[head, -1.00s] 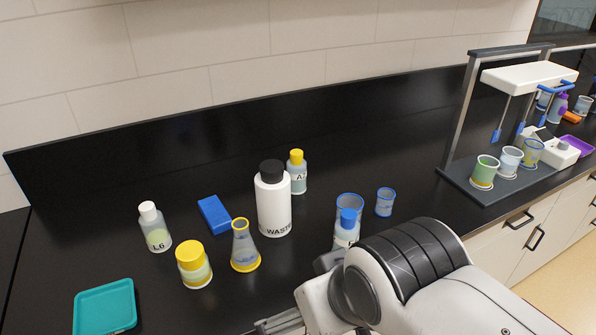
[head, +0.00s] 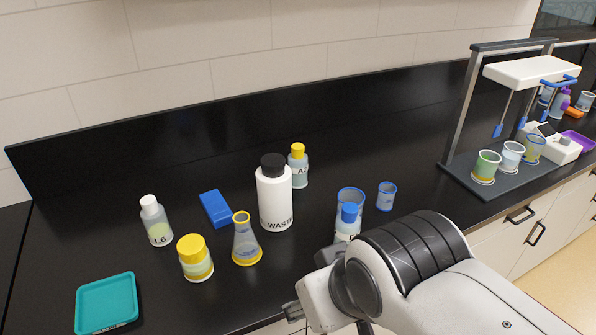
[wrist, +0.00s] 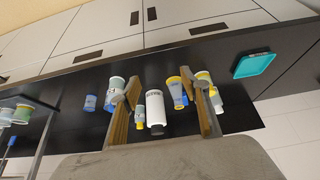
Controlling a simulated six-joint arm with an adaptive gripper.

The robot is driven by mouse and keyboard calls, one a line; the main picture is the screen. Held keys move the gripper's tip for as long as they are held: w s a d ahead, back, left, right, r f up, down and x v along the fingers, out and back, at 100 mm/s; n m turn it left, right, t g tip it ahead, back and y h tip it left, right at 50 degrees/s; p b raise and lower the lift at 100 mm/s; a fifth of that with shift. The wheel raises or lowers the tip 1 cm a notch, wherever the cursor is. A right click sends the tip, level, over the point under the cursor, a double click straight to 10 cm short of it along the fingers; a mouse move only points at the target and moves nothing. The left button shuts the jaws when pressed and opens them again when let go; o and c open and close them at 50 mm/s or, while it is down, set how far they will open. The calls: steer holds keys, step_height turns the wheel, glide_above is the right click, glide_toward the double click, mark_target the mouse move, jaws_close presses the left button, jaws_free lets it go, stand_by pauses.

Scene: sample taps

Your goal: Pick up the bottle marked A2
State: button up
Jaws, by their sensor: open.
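The bottle marked A2 (head: 299,171) is a small clear bottle with a yellow cap and bluish contents. It stands upright behind and right of the white WASTE bottle (head: 275,205), which hides part of it. My gripper (wrist: 160,85) is open and empty in the wrist view, its two fingers apart with the WASTE bottle (wrist: 155,112) showing between them. A small yellow-capped shape beside it, probably the A2 bottle (wrist: 139,117), shows near the left finger. In the head view my gripper is at the bottom, in front of the bottles and mostly hidden by my arm.
A yellow-rimmed flask (head: 246,243), a yellow-lidded jar (head: 196,262) and the L6 bottle (head: 157,225) stand left of WASTE. A blue box (head: 215,208) lies behind them. A blue-capped bottle (head: 347,223) and small beaker (head: 386,196) stand right. A teal tray (head: 106,302) lies front left.

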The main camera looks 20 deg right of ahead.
steer(key=shift+w, duration=0.15)
steer(key=m+t+h, duration=0.1)
steer(key=t+h, duration=0.2)
steer(key=t, duration=0.2)
glide_toward(299, 150)
steer(key=s+r, duration=0.1)
steer(key=s, duration=0.6)
steer(key=shift+w+d+f+m+t+y, duration=0.2)
steer(key=shift+w+f+t, duration=0.4)
steer(key=shift+w, duration=1)
steer(key=shift+w+d+f+m+t, duration=0.15)
steer(key=shift+w+d+f+t, duration=0.2)
steer(key=shift+w+f, duration=0.9)
steer(key=shift+w+d+f+m+t+y, duration=0.15)
steer(key=shift+w+f+t, duration=0.25)
steer(key=shift+w, duration=1.55)
steer(key=shift+w, duration=0.1)
steer(key=shift+x, duration=1.2)
steer(key=shift+d, duration=0.1)
steer(key=shift+x, duration=2.6)
